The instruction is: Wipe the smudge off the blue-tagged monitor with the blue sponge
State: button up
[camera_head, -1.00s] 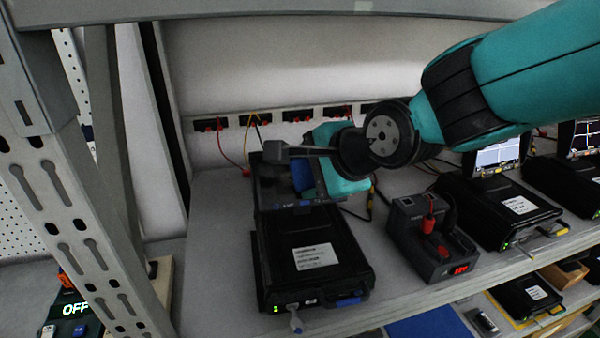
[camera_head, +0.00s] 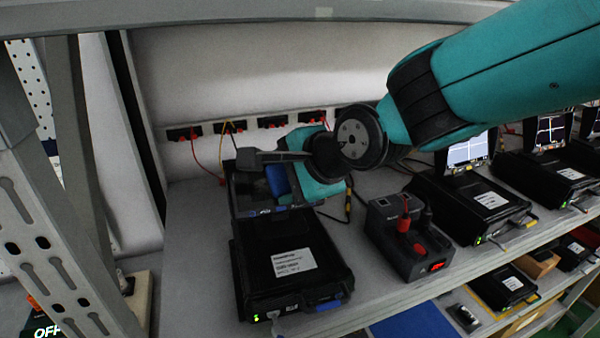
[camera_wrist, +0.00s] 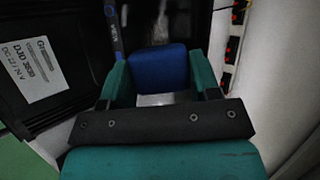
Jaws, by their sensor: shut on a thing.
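The blue-tagged monitor is a black unit (camera_head: 283,245) with a white label and a blue tag (camera_head: 327,305) at its front edge. Its upright screen part stands at the back, with a blue strip (camera_wrist: 113,30) along its edge in the wrist view. My gripper (camera_wrist: 161,78) is shut on the blue sponge (camera_wrist: 160,68), which also shows in the head view (camera_head: 278,180). The sponge is at the screen part; I cannot tell whether it touches. My wrist hides much of the screen from the head camera. A pale patch shows between my fingers; I cannot tell whether it is the smudge.
A dark device with a red knob (camera_head: 405,240) stands to the right, then more monitors (camera_head: 470,205). Red sockets with cables line the back wall (camera_head: 230,128). A metal rack post (camera_head: 50,240) stands at the left. Some bare shelf (camera_head: 190,230) lies left of the monitor.

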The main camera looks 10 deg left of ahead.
aim_at(248, 186)
jog(key=shift+s+a, duration=0.35)
jog(key=shift+a, duration=0.3)
jog(key=shift+s+a, duration=0.35)
jog(key=shift+a, duration=0.3)
jog(key=shift+s+a, duration=0.35)
jog(key=shift+a, duration=0.3)
jog(key=shift+d+r, duration=0.1)
jog(key=shift+s+d+r+p, duration=0.3)
jog(key=shift+s+d+r, duration=0.05)
jog(key=shift+s+r, duration=0.3)
jog(key=shift+s+d+r+p, duration=0.25)
jog(key=shift+s+d+r, duration=0.1)
jog(key=shift+s+r, duration=0.3)
jog(key=shift+s+d+r+p, duration=0.35)
jog(key=shift+s+r, duration=0.2)
jog(key=shift+s, duration=0.15)
jog(key=shift+s+d+r+p, duration=0.2)
jog(key=shift+s+d+r, duration=0.1)
jog(key=shift+s+r, duration=0.2)
jog(key=shift+s+d+r+p, duration=0.15)
jog(key=shift+s+d+r, duration=0.1)
jog(key=shift+s+r, duration=0.25)
jog(key=shift+f, duration=0.1)
